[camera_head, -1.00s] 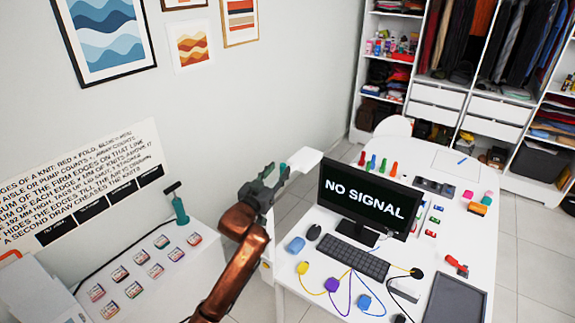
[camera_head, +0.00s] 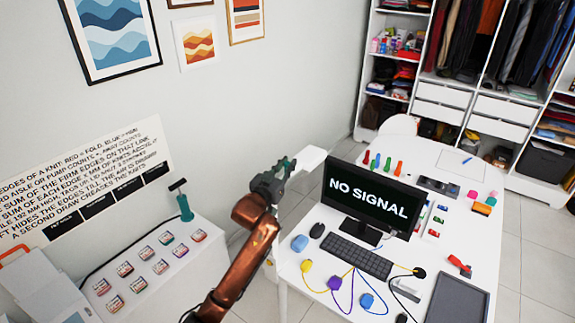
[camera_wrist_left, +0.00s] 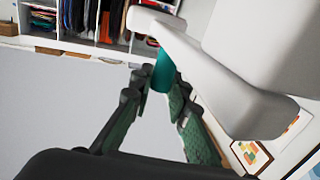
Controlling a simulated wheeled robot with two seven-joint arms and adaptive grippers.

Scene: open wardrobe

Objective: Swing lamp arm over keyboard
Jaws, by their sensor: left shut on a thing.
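My left gripper (camera_head: 284,169) is at the left of the desk, beside the white lamp arm (camera_head: 311,158). In the left wrist view its green-padded fingers (camera_wrist_left: 160,92) are shut on a teal grip (camera_wrist_left: 163,70) under the white lamp arm (camera_wrist_left: 205,65). Much of the lamp is out of that view. The dark keyboard (camera_head: 360,256) lies on the desk in front of the monitor, to the right of and below the gripper in the head view. The lamp arm is left of the monitor, not above the keyboard. My right gripper is out of view.
The monitor (camera_head: 370,196) stands right of the lamp arm. A mouse (camera_head: 317,230), a blue item (camera_head: 299,243) and corded pucks (camera_head: 335,283) lie near the keyboard. A side table (camera_head: 205,275) with several small cards and a teal pump (camera_head: 185,205) is at left.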

